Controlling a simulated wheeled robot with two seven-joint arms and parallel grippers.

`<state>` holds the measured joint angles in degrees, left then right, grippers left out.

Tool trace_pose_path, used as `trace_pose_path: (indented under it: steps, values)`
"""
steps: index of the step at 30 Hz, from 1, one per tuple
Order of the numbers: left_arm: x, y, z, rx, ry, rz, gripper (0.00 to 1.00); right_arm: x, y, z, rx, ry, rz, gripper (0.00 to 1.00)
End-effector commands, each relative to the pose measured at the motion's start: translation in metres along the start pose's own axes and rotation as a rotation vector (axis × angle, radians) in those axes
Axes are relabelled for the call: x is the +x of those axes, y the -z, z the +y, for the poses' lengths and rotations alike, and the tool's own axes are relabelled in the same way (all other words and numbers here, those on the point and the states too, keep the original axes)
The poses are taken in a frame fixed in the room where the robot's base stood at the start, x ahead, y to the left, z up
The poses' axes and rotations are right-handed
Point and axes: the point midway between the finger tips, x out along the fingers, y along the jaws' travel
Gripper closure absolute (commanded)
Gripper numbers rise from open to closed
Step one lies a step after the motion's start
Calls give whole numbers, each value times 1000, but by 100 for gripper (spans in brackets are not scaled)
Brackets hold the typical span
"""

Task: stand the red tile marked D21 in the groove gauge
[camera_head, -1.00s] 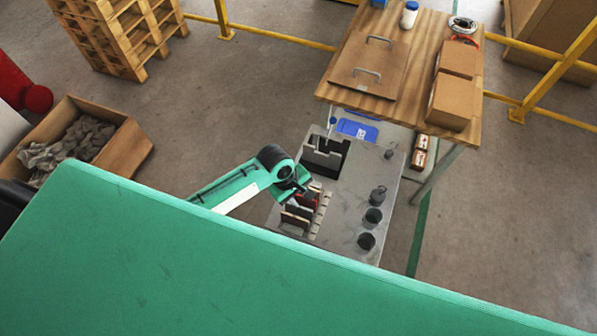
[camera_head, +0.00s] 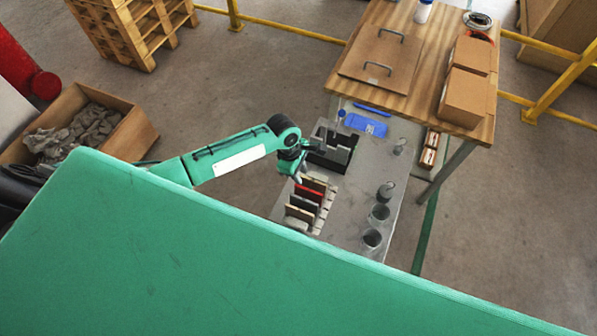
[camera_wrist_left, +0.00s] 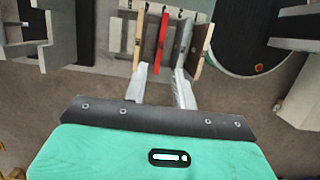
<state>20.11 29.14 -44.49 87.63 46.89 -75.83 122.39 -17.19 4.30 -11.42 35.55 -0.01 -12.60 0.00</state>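The red tile (camera_head: 308,193) stands on edge in a pale slotted rack (camera_head: 326,207) among several other tiles. In the left wrist view the red tile (camera_wrist_left: 162,40) lies beyond the gap between my fingers, with a grey tile (camera_wrist_left: 182,42) to its right. No marking is legible. My left gripper (camera_head: 298,176) is open and empty, just above the rack's far end; its spread fingers show in the left wrist view (camera_wrist_left: 160,78). The groove gauge seems to be the dark and grey block (camera_head: 336,152) beyond the rack; its slots are unclear. My right gripper is out of view.
A blue item (camera_head: 366,124) lies behind the gauge. A higher wooden table (camera_head: 415,85) with boxes stands at the back right. The grey table's middle is clear.

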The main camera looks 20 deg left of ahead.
Motion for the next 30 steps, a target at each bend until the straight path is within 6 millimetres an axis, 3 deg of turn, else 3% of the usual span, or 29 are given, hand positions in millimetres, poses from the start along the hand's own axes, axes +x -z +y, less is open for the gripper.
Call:
trace_pose_path:
  steps: [1,18,30]
  values:
    - [9,1,0,1,-1,0,73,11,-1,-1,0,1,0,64]
    - [52,1,0,1,-1,0,73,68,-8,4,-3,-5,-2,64]
    - [87,0,0,-1,0,-1,73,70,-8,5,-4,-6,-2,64]
